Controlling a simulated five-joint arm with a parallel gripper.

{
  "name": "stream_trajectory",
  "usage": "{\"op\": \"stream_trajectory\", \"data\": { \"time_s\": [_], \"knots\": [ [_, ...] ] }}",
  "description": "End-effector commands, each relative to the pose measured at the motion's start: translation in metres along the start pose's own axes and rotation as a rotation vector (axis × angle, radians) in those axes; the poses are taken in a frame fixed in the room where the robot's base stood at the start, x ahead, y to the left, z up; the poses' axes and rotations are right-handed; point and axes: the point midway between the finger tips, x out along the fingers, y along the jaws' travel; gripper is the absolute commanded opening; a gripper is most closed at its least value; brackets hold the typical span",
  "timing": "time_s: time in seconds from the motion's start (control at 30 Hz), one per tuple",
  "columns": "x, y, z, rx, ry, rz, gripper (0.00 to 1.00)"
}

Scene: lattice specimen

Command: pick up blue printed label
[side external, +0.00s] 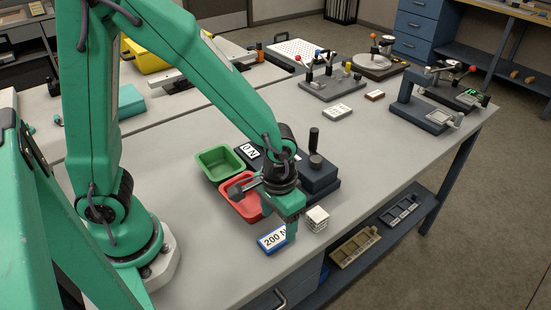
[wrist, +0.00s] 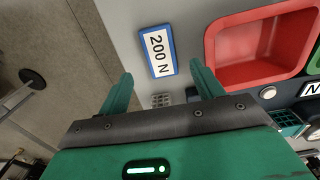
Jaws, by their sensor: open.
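The blue printed label (side external: 272,241) is a small blue-edged plate with a white face reading "200 N". It lies on the grey bench near the front edge. In the wrist view the label (wrist: 158,51) is beyond the fingertips and between their lines, apart from both. My gripper (side external: 291,228) is above the bench, close to the label's right side in the side view. In the wrist view my gripper (wrist: 160,78) has its two green fingers spread, with nothing held between them. In the side view a finger partly covers the label's right end.
A small white lattice cube (side external: 317,219) stands right of my gripper. A red bin (side external: 240,197) and a green bin (side external: 219,162) sit behind it, beside a dark device (side external: 318,175) with a knob. The bench's front edge is near. Bare bench (side external: 215,262) lies left of the label.

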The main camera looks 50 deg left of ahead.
Motion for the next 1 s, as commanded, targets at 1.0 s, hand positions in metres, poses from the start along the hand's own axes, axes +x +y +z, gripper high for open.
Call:
{"op": "stream_trajectory", "data": {
  "time_s": [1.0],
  "knots": [
    [0.050,-0.001,0.000,0.000,0.000,0.000,0.66]
  ]
}}
